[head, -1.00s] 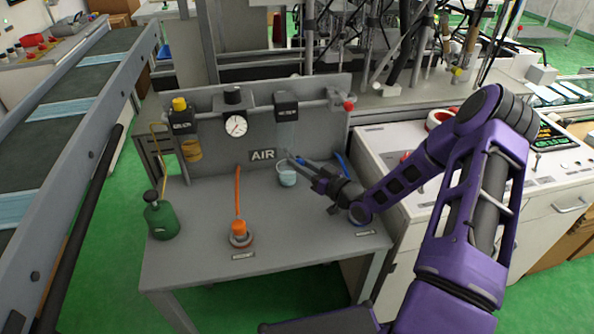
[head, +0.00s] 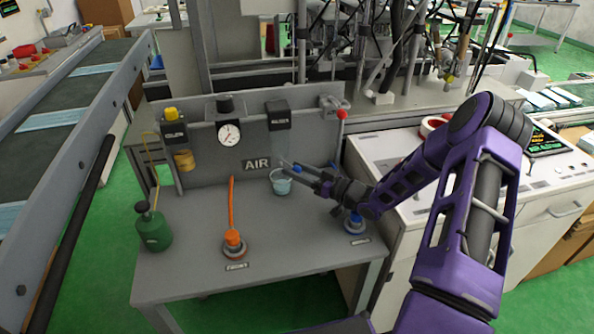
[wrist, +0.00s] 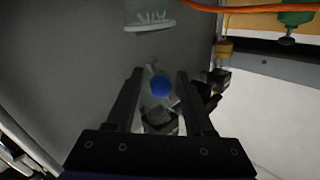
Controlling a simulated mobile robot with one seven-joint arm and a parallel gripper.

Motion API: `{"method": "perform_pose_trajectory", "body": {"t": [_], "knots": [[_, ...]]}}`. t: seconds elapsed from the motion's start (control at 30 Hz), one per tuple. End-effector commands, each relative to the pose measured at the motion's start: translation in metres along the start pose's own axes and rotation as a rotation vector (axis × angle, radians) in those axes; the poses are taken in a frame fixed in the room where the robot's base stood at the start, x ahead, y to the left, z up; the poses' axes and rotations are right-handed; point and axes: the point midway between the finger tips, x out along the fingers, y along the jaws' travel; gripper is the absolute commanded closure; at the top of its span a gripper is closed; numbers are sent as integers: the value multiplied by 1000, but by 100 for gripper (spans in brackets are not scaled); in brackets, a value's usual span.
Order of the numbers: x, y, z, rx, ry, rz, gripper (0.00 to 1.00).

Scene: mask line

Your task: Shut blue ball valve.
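The blue ball valve's blue ball knob (wrist: 161,86) shows between my two fingers in the wrist view, with a gap on both sides. A pale metal part runs beside it. In the head view the blue knob (head: 297,169) is a small spot by my fingers, below the black box unit and just right of the clear cup. My gripper (wrist: 160,72) is open and empty around the knob; it also shows in the head view (head: 289,166). The fingers and wrist hide most of the valve body, so its lever angle cannot be told.
The clear cup (head: 281,184) stands close to my fingertips. The grey panel (head: 205,155) rises behind. A red ball lever (head: 343,114) is at the panel's right end. An orange hose fitting (head: 234,240), a blue fitting (head: 355,221) and a green canister (head: 153,230) stand on the bench.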

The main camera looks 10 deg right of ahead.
Motion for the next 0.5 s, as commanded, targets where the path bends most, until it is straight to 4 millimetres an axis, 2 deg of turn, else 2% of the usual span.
{"method": "perform_pose_trajectory", "body": {"t": [0.33, 0.5], "knots": [[0, -1, -2, -1, 1, -1, 40], [0, -5, -23, -3, 1, -1, 40]]}}
